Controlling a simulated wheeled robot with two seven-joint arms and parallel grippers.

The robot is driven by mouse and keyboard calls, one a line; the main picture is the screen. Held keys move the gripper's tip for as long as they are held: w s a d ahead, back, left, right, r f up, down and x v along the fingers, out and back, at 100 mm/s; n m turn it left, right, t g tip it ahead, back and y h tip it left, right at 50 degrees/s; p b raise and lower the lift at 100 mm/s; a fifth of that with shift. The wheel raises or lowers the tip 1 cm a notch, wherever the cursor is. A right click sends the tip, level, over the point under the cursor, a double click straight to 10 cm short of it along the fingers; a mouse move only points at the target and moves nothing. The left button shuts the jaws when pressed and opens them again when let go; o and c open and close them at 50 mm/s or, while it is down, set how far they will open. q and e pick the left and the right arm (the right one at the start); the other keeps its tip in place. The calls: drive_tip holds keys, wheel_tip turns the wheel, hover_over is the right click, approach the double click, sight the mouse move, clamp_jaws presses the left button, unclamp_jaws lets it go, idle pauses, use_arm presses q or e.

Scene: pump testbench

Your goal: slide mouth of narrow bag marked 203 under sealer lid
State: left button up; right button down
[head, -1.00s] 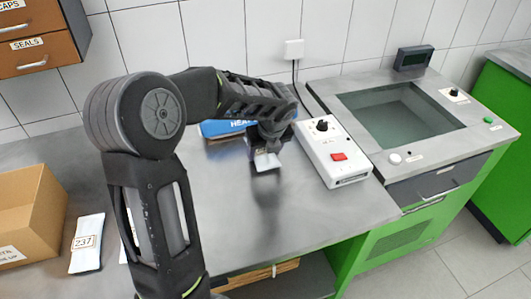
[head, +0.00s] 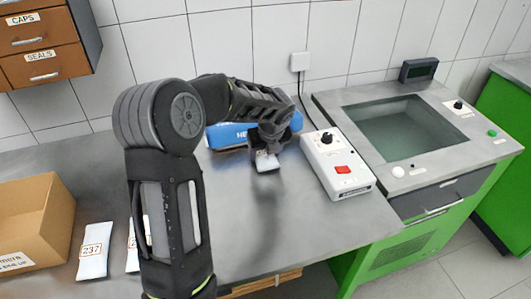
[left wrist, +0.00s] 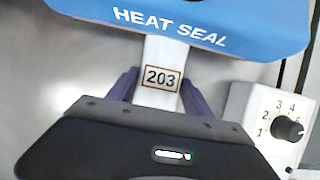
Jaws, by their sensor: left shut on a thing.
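The narrow white bag marked 203 (left wrist: 161,76) is held in my left gripper (left wrist: 157,92), with the purple fingers on either side of it. The bag points toward the blue heat sealer lid (left wrist: 215,22). Its far end passes out of sight at the lid's front edge; how deep it reaches is hidden. In the head view my left gripper (head: 267,150) is in front of the blue lid (head: 225,136), with the white bag (head: 267,163) low at its fingers. My arm hides part of the sealer. My right gripper is not in view.
A white control box with a knob and red switch (head: 335,165) stands right of the sealer. A bag marked 237 (head: 93,250) and another partly hidden bag (head: 132,250) lie at left beside a cardboard box (head: 40,205). The front middle bench is clear.

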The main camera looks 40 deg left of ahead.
use_arm(q)
drive_tip(key=o, duration=1.8)
drive_tip(key=shift+o, duration=0.2)
drive_tip(key=v, duration=0.8)
drive_tip(key=shift+f, duration=0.1)
